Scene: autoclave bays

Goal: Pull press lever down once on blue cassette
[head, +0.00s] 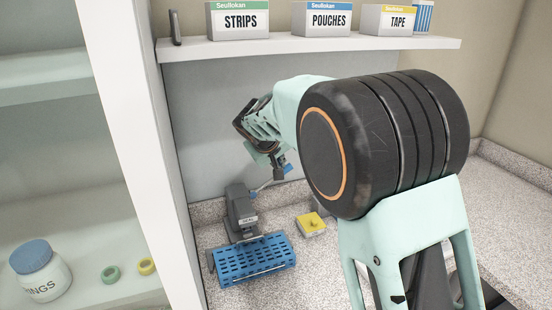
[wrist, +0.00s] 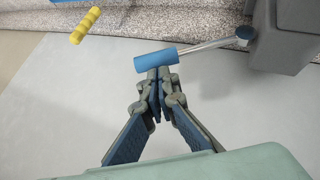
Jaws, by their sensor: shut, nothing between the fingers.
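The blue cassette (head: 262,262), a slotted tray, lies on the counter at the foot of the grey press (head: 238,212). The press lever is a metal rod rising right from the press to a blue grip (head: 288,169). In the wrist view the blue lever grip (wrist: 156,62) and rod lead to the grey press body (wrist: 285,35). My gripper (wrist: 157,75) is shut and empty, its fingertips right at the grip's edge; I cannot tell whether they touch. In the head view my gripper (head: 277,164) is beside the raised grip and small.
A white upright panel (head: 130,130) stands left. A shelf (head: 300,46) with boxes hangs above. A jar (head: 40,268) and small rings stand on the left shelf. The counter at right is clear.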

